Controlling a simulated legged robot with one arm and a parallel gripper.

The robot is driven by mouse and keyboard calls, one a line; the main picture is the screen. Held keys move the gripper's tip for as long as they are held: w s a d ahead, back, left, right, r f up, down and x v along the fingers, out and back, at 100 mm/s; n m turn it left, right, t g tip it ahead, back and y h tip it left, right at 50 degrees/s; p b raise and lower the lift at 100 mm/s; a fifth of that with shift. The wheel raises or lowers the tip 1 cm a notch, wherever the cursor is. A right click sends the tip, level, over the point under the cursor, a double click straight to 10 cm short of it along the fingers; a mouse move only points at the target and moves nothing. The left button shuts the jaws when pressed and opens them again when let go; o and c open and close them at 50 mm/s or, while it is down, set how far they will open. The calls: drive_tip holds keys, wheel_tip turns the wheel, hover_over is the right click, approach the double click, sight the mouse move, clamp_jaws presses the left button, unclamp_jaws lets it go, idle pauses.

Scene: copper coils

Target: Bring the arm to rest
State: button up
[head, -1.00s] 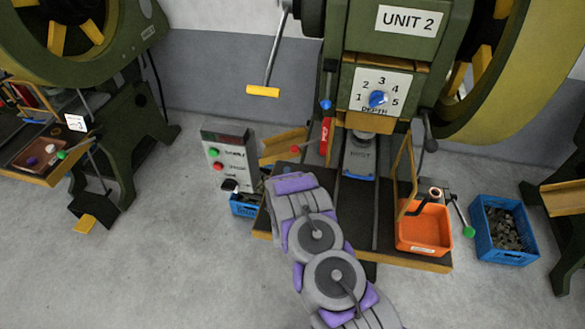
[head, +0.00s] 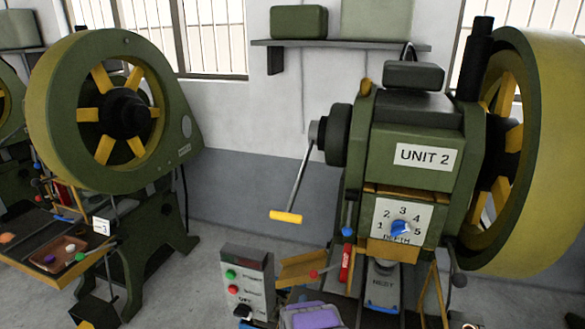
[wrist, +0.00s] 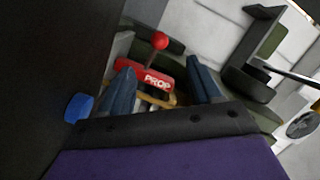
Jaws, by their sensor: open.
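My arm shows at the bottom edge of the head view as a grey and purple link (head: 312,316), in front of the UNIT 2 press. I cannot tell whether the fingers touch anything.
The UNIT 2 press (head: 418,155) stands ahead, with a crank with a yellow handle (head: 285,216) and a blue depth dial (head: 401,229). A control box (head: 247,280) stands close left of my arm. Another press (head: 115,180) is further left. Grey floor (head: 205,275) lies between them.

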wheel_tip(320, 180, up, 9)
drive_tip(key=a+n+g+y, duration=0.2)
drive_tip(key=a+g, duration=0.1)
drive_tip(key=g, duration=0.2)
drive_tip(key=s+r+n+g+y, duration=0.2)
drive_tip(key=s+r+n+g, duration=0.2)
drive_tip(key=s+r, duration=0.55)
drive_tip(key=s+d+r+n+g, duration=0.2)
drive_tip(key=s+r, duration=0.3)
drive_tip(key=s, duration=0.9)
drive_tip(key=s+d+r+n+g+h, duration=0.1)
drive_tip(key=s+d+r+g, duration=0.3)
drive_tip(key=s, duration=0.9)
drive_tip(key=s+d+r+n+g+h, duration=0.1)
drive_tip(key=s+d+r+n+g, duration=0.2)
drive_tip(key=s, duration=1.1)
wheel_tip(320, 180, up, 3)
drive_tip(key=shift+s+d+r+g, duration=0.15)
drive_tip(key=shift+s+d+g, duration=0.2)
drive_tip(key=shift+d, duration=0.65)
